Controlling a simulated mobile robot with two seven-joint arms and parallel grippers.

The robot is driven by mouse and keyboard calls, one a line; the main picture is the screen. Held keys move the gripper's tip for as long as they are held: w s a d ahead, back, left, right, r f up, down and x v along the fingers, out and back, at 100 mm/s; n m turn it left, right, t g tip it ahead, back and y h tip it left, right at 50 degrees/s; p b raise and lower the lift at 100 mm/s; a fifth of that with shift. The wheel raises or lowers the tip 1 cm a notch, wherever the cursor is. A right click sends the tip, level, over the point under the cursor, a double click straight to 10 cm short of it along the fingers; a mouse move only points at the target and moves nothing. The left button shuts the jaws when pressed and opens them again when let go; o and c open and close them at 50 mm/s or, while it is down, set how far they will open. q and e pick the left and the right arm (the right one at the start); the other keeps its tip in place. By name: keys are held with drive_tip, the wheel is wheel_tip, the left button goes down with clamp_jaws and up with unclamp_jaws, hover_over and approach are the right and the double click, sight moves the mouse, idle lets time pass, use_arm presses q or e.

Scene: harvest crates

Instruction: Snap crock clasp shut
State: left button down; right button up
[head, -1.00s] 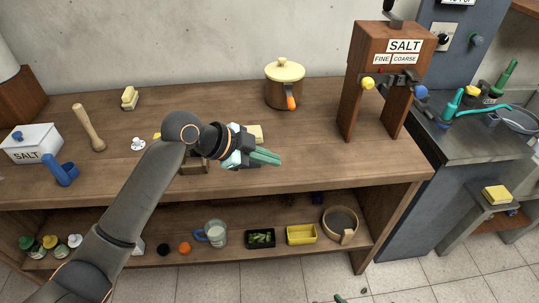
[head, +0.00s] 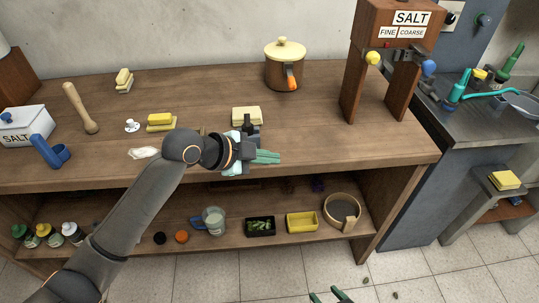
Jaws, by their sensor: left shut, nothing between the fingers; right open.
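The brown crock (head: 283,75) stands upright on the wooden counter near the wall, with a cream lid (head: 285,50) on top. Its orange clasp (head: 291,83) is on the front right side, tilted outward at its lower end; whether it is latched cannot be told. My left gripper (head: 268,157) is shut and empty over the counter's front part, pointing right, in front of the crock and apart from it. My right gripper (head: 331,296) is open at the bottom edge, low in front of the shelf, with only its fingertips showing.
A wooden salt dispenser (head: 396,22) stands right of the crock. A cream block (head: 247,116) lies close behind my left gripper. A yellow block (head: 159,120), pestle (head: 80,108) and salt box (head: 24,130) are on the left. The counter between gripper and crock is mostly clear.

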use_arm(q)
drive_tip(key=shift+f, duration=0.35)
use_arm(e)
drive_tip(key=shift+w+a, duration=0.3)
drive_tip(key=shift+a, duration=0.05)
drive_tip(key=shift+d, duration=0.15)
drive_tip(key=shift+s+f, duration=0.25)
drive_tip(key=shift+s, duration=0.05)
